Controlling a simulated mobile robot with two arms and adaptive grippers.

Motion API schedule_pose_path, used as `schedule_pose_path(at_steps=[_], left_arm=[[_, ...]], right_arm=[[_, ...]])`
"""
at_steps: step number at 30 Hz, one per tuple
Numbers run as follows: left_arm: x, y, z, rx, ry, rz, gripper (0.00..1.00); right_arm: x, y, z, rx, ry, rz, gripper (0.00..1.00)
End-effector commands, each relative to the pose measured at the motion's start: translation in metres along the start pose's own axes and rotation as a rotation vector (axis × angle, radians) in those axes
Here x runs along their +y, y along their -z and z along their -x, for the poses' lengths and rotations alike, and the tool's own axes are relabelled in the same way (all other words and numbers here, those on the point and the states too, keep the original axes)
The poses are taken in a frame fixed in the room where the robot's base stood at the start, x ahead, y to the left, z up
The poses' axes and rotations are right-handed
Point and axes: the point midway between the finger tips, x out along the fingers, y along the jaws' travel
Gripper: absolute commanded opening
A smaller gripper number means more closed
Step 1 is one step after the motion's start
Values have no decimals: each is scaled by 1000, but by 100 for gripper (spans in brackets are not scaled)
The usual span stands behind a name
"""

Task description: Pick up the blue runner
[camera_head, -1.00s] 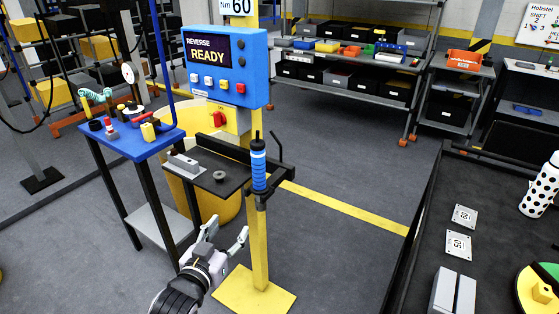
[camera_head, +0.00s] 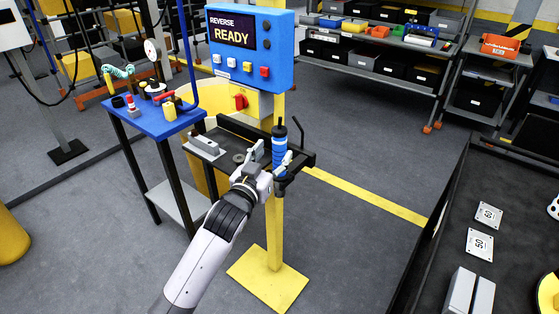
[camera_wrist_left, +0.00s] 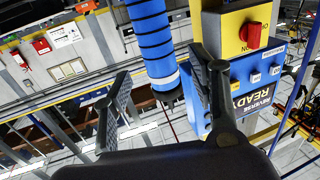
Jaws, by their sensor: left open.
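The blue runner (camera_head: 279,150) is a blue cylinder with black bands and a black top. It stands upright in a holder at the right end of the dark shelf on the yellow post. My left gripper (camera_head: 268,158) is open with its fingers pointing up at the runner, one finger on each side of it in the head view. In the left wrist view the runner (camera_wrist_left: 152,40) hangs between the two open fingers (camera_wrist_left: 158,95), seemingly not gripped. My right gripper is not in view.
A blue control box (camera_head: 250,45) reading REVERSE READY is above the shelf (camera_head: 225,150), which carries a grey block (camera_head: 204,144). A blue side table (camera_head: 150,118) with small tools stands left. The yellow post (camera_head: 274,230) rises from a floor plate. A dark bench (camera_head: 440,260) is at right.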

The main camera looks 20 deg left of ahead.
Motion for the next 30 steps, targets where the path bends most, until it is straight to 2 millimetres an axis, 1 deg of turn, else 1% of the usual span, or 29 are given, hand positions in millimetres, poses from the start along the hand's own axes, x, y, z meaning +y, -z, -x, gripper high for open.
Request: schedule_pose_path(at_steps=[2, 8, 9, 13, 21, 30], left_arm=[[0, 1, -5, 0, 0, 0, 54], [0, 3, -32, 0, 0, 1, 54], [0, 3, -38, 0, 0, 1, 54], [0, 1, -50, 1, -1, 0, 54], [0, 0, -52, 0, -1, 0, 54], [0, 0, -52, 0, 0, 0, 35]], right_arm=[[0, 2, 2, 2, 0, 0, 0], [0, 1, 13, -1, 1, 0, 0], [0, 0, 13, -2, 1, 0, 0], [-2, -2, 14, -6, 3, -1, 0], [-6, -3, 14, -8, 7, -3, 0], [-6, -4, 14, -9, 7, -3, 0]])
